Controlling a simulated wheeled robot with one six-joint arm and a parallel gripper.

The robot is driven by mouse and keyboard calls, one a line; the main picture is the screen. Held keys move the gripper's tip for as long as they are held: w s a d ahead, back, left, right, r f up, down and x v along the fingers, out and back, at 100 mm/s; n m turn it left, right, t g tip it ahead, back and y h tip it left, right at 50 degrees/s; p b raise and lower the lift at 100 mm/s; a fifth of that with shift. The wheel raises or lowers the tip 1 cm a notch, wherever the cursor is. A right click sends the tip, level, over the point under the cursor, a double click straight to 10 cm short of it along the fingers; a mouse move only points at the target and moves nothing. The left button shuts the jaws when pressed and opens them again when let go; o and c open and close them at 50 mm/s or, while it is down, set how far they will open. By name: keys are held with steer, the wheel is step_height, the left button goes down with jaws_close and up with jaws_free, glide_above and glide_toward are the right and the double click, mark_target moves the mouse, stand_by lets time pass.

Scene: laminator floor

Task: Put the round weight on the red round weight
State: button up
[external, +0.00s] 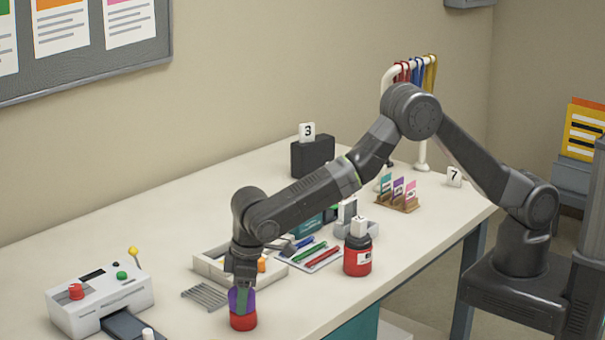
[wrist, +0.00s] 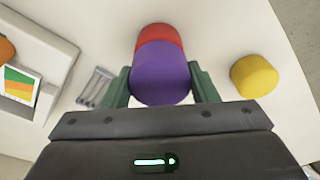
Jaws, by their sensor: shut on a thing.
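My gripper (external: 242,283) points down near the front edge of the table and is shut on a purple round weight (external: 240,300). In the wrist view the purple weight (wrist: 160,75) sits between the two green fingers. The red round weight (external: 243,321) stands on the table directly below the purple one. In the wrist view the red weight (wrist: 160,36) shows partly, the rest hidden by the purple one. The two look stacked, but I cannot tell whether they touch. A yellow round weight (wrist: 254,77) stands apart to the right in the wrist view.
A laminator (external: 100,297) stands at the left. A grey rack (external: 205,296) lies beside my gripper, with a shallow tray (external: 210,268) behind it. Pens (external: 316,255) and a red bottle with a black top (external: 357,262) are to the right.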

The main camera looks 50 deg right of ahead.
mark_target(250, 290)
steer(key=shift+f, duration=0.2)
steer(key=o, duration=1.2)
steer(key=shift+r, duration=0.1)
step_height(250, 290, up, 12)
steer(key=s+d+b, duration=0.1)
steer(key=shift+s+b, duration=0.15)
steer(key=shift+b, duration=0.25)
steer(key=shift+d, duration=0.1)
steer(key=f, duration=0.4)
steer(key=w+f+p, duration=0.1)
steer(key=f, duration=0.2)
steer(key=a+f+p, duration=0.1)
steer(key=f, duration=0.3)
steer(key=shift+w+a+f, duration=0.1)
steer(key=shift+w+f, duration=0.05)
steer(key=shift+f, duration=0.2)
steer(key=shift+a+r, duration=0.1)
steer(key=shift+r, duration=0.25)
steer(key=shift+r+b, duration=0.5)
steer(key=shift+r, duration=0.95)
